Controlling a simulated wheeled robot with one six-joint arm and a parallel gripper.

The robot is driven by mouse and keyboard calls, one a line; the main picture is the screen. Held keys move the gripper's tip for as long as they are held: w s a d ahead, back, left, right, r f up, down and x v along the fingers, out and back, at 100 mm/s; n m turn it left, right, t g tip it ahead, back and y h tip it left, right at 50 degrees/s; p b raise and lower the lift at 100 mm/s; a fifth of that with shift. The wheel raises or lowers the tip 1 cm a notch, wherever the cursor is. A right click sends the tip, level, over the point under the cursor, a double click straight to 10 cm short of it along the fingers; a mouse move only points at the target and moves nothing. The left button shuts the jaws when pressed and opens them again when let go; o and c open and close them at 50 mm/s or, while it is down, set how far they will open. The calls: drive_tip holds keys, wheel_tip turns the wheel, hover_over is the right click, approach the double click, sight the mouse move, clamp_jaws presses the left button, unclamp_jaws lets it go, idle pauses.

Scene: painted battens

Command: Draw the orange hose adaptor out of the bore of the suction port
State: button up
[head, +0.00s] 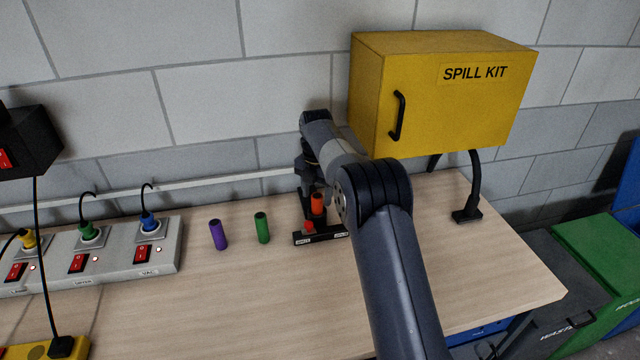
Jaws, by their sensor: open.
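The orange hose adaptor (317,204) stands upright at a black fixture (322,237) with small white labels, which I take for the suction port. Its lower end and the bore cannot be made out. My gripper (314,190) is pointed down just above and around the top of the adaptor, partly hidden by my own arm. Its jaws are open; whether they touch the adaptor is too small to tell. A small red part (309,226) sits on the fixture's front left.
A green cylinder (262,228) and a purple cylinder (218,235) stand left of the fixture. A grey socket strip (110,262) with plugs lies farther left. A yellow spill kit box (450,95) hangs behind at right. A black stand (467,214) is at the right.

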drive_tip(key=shift+f, duration=1.75)
drive_tip(key=shift+c, duration=0.4)
drive_tip(key=c, duration=1)
drive_tip(key=shift+r+p, duration=2.45)
drive_tip(key=shift+r, duration=0.45)
drive_tip(key=shift+r, duration=1.55)
